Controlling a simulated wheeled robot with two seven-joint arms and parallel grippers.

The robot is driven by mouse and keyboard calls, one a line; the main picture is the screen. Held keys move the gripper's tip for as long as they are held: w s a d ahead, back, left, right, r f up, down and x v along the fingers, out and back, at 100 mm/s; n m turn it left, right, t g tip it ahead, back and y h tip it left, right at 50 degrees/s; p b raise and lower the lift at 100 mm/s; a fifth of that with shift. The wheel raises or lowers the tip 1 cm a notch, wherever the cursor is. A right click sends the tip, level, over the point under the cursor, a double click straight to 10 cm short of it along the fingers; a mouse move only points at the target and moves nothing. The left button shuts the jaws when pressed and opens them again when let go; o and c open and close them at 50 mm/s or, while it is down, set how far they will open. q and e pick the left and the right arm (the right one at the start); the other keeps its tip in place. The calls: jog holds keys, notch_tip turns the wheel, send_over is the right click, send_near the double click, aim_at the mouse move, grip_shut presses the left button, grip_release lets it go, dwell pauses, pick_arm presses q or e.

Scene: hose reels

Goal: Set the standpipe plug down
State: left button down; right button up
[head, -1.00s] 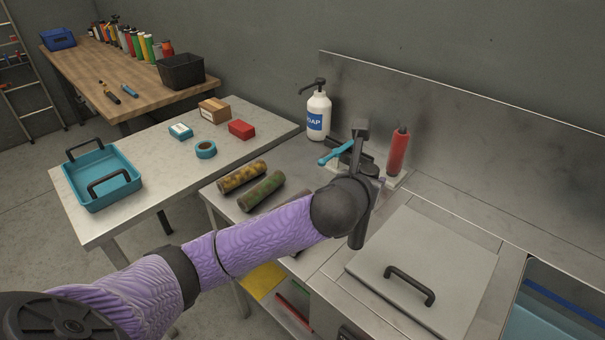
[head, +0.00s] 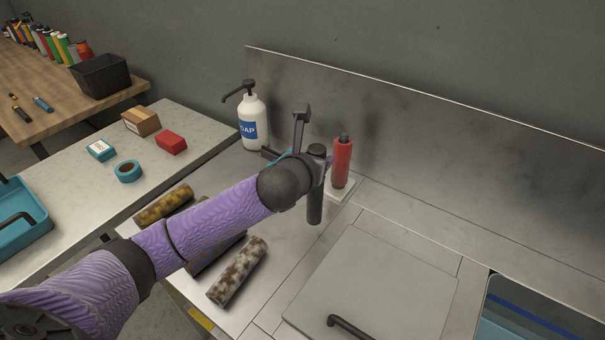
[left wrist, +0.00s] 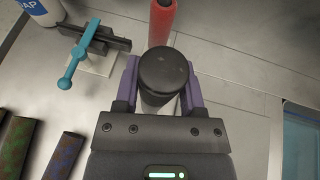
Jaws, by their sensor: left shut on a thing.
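The standpipe plug is a dark upright cylinder (head: 315,205) with a round black top, which shows from above in the left wrist view (left wrist: 163,70). My left gripper (left wrist: 160,88) is shut on it, with a purple finger on either side. In the head view my left gripper (head: 319,168) is above the steel counter (head: 285,222), left of and nearer than a red bottle (head: 342,162). I cannot tell whether the plug's lower end touches the counter. My right gripper is not in view.
A soap bottle (head: 253,122) and a turquoise-handled clamp (left wrist: 72,65) are left of the plug. Mottled cylinders (head: 238,272) lie on the counter's left. A flat lid (head: 375,285) with a black handle is at the front right. Bare counter lies between.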

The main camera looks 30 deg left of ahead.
pick_arm(q)
notch_tip(320, 180, down, 4)
jog(key=shift+f+b, duration=0.2)
jog(key=shift+b, duration=0.5)
jog(key=shift+c, duration=0.9)
grip_release()
jog(key=shift+f, duration=0.1)
jog(key=p+v, duration=0.3)
jog(key=v, duration=0.9)
